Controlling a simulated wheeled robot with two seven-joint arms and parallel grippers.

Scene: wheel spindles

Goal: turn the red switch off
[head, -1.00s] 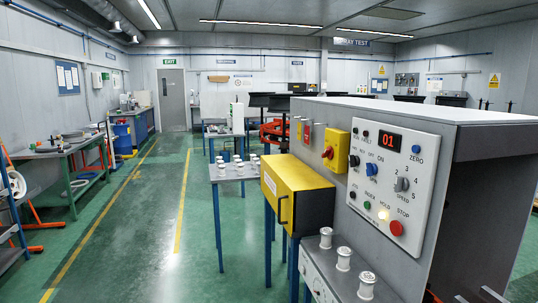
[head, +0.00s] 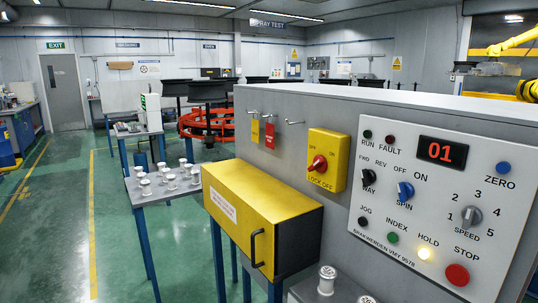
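The red switch (head: 318,164) is a rotary knob on a yellow plate (head: 338,160) fixed to the grey machine housing, right of the picture's middle. The plate has small lettering above the knob and "LOCK OFF" below it. The knob's handle looks slanted, with one end towards the lower left; I cannot tell for sure which marking it points to. Nothing touches the knob. Neither of my grippers shows in the head view.
A control panel (head: 437,203) with a lit 01 display and a lit HOLD lamp is right of the switch. A yellow box (head: 239,203) with a black handle juts out below it. Tags hang on hooks left of it. A table (head: 163,187) with white spools stands left; green floor is clear beyond.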

